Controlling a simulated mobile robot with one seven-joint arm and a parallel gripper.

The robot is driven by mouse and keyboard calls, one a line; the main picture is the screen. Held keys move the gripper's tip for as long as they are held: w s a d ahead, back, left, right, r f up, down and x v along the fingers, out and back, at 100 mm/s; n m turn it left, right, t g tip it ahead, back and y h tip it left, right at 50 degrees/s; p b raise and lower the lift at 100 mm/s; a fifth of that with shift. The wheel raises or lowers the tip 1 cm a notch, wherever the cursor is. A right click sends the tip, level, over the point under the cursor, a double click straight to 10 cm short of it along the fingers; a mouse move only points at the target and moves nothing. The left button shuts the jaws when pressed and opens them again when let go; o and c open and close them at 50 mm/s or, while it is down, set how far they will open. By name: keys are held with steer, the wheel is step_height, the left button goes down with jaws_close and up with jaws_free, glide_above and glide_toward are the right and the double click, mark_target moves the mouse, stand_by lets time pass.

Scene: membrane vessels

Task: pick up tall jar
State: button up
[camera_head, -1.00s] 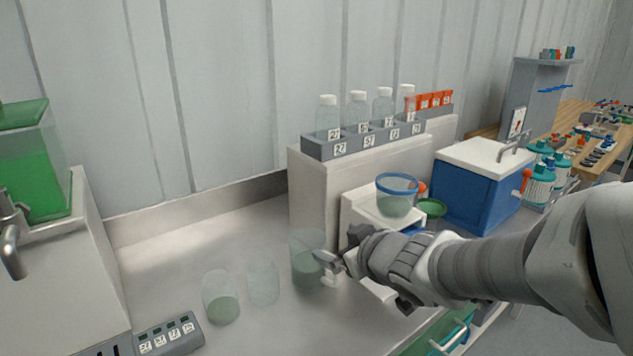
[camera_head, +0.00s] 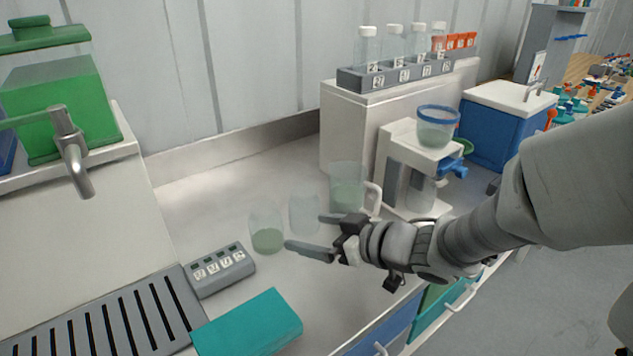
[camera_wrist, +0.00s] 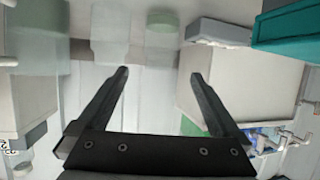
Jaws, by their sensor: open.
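Three clear vessels stand in a row on the counter. The left clear jar (camera_head: 267,232) holds pale green liquid, the middle clear jar (camera_head: 304,213) looks empty, and the right jug (camera_head: 347,190) has a handle and pale green contents. I cannot tell surely which is the tall jar. My gripper (camera_head: 306,232) is open and empty, its fingers spread just in front of the left and middle jars. In the wrist view, my gripper (camera_wrist: 160,73) has a faint green-topped vessel (camera_wrist: 163,32) beyond the gap and a clear one (camera_wrist: 110,32) to its left.
A teal box (camera_head: 250,325) and a grey numbered block (camera_head: 222,270) lie at front left. A white stand (camera_head: 408,170) with a blue-rimmed cup (camera_head: 437,125) is close to the right of the jug. A bottle rack (camera_head: 405,72) sits on a ledge behind.

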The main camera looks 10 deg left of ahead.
mark_target(276, 228)
steer(key=b+x, duration=0.2)
steer(key=x, duration=0.3)
steer(key=b+x, duration=0.1)
steer(key=x, duration=0.5)
steer(key=shift+s+a+f+b, duration=0.15)
steer(key=shift+f+b, duration=0.05)
steer(key=shift+b, duration=0.15)
steer(key=shift+w+a+f, duration=0.1)
steer(key=shift+w+a, duration=0.15)
steer(key=shift+a, duration=0.2)
steer(key=b+x, duration=0.2)
steer(key=x, duration=0.2)
steer(key=shift+f, duration=0.3)
steer(key=shift+w+a+f, duration=0.1)
steer(key=shift+w+a, duration=0.2)
steer(key=shift+a, duration=0.1)
steer(key=c, duration=1.2)
